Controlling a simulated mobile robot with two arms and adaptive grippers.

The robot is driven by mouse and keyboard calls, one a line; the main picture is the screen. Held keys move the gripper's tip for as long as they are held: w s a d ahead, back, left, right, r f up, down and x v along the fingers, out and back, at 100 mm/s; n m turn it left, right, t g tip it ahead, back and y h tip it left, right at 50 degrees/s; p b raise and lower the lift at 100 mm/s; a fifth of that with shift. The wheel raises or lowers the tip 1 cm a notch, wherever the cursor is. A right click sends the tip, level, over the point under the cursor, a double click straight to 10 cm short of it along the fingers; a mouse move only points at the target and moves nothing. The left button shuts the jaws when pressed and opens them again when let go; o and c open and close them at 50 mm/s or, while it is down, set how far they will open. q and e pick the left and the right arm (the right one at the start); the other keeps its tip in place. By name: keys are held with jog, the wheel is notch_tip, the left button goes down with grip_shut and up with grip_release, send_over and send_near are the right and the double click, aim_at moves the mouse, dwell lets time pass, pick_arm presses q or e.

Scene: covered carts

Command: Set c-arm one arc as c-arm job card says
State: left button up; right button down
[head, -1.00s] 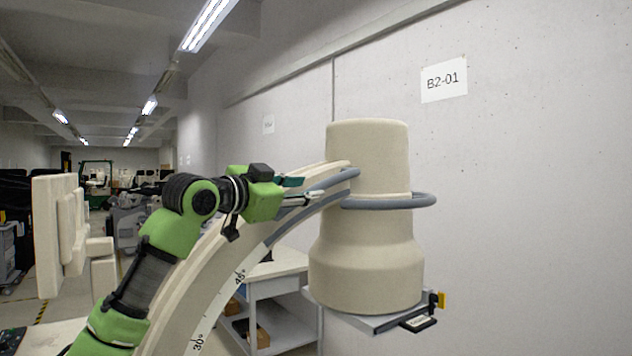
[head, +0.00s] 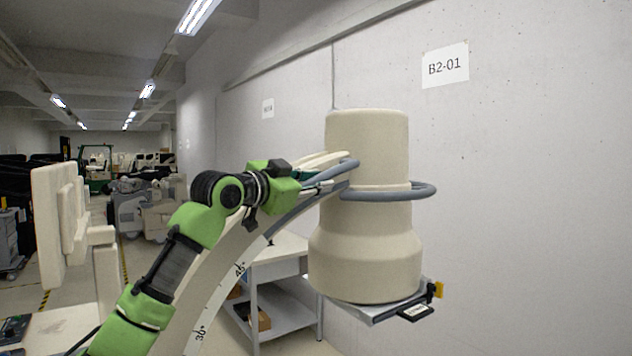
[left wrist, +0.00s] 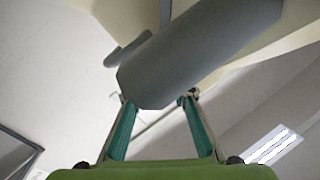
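The c-arm's beige arc (head: 212,262) runs up from the lower left, with a white scale (head: 219,296) marked 30° and 45°. A large beige head (head: 366,245) is at its upper end. A grey handle bar (head: 290,212) follows the arc and also shows large in the left wrist view (left wrist: 200,50). My left gripper (head: 322,185) is at this bar near the head. In the left wrist view its teal fingers (left wrist: 157,98) stand apart, tips close by the bar's end; contact is unclear. My right gripper is out of view. No readable job card shows.
A grey ring (head: 420,191) juts from the head. Below it is a flat plate (head: 375,312) with a yellow tab (head: 439,290) and a small dark labelled piece (head: 415,312). A shelved cart (head: 283,294) stands behind the arc. The wall is at right, with sign B2-01 (head: 445,65).

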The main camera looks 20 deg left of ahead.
pick_arm(q)
grip_shut()
